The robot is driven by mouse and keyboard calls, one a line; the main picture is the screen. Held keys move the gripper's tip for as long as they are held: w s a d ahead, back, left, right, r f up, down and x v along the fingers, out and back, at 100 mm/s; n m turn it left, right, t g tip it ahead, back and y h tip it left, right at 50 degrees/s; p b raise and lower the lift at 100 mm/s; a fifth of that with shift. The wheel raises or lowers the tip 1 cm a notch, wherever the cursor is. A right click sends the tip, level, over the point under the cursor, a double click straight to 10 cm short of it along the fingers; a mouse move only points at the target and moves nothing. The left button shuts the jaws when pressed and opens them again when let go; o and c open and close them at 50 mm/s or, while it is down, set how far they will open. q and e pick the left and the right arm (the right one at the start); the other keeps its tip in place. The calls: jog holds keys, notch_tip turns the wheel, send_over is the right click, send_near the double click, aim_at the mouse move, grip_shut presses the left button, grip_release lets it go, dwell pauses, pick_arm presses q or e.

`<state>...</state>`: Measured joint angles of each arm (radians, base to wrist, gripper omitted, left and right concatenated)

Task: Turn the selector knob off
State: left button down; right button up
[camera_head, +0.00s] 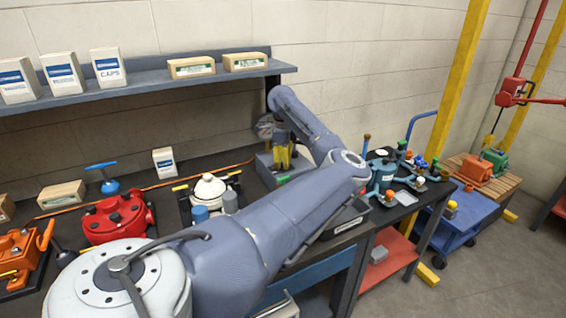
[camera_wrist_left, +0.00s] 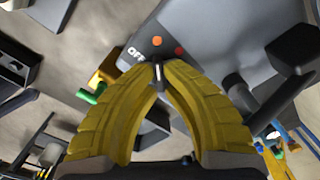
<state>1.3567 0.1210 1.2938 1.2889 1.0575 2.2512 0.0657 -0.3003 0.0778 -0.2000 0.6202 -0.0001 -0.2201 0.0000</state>
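My left gripper (camera_head: 281,165) has yellow fingers and points down over a grey control box (camera_head: 262,175) at the back of the bench. In the left wrist view, the fingertips (camera_wrist_left: 158,66) come together on the small dark selector knob (camera_wrist_left: 158,75) on the box's face. The fingers cover most of the knob, and only a narrow strip with a light mark shows. White OFF lettering (camera_wrist_left: 136,54) lies just left of the knob, with an orange dot (camera_wrist_left: 157,41) and an orange-red dot (camera_wrist_left: 179,51) near it. The knob's setting is hard to read. My right gripper is not in view.
A white-topped motor (camera_head: 208,190) and a red motor (camera_head: 115,217) stand left on the bench. A teal motor (camera_head: 382,172) stands to the right. A shelf (camera_head: 150,80) with white and tan boxes runs above. Blue (camera_head: 462,215) and wooden-topped carts stand at the right.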

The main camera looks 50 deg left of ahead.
pick_arm(q)
jog(key=n, duration=0.4)
jog(key=shift+n, duration=0.3)
jog(key=shift+a+n, duration=0.1)
jog(key=shift+n, duration=1.7)
jog(key=c, duration=1.5)
grip_release()
jog(key=shift+w+r, duration=0.1)
notch_tip(320, 180, up, 12)
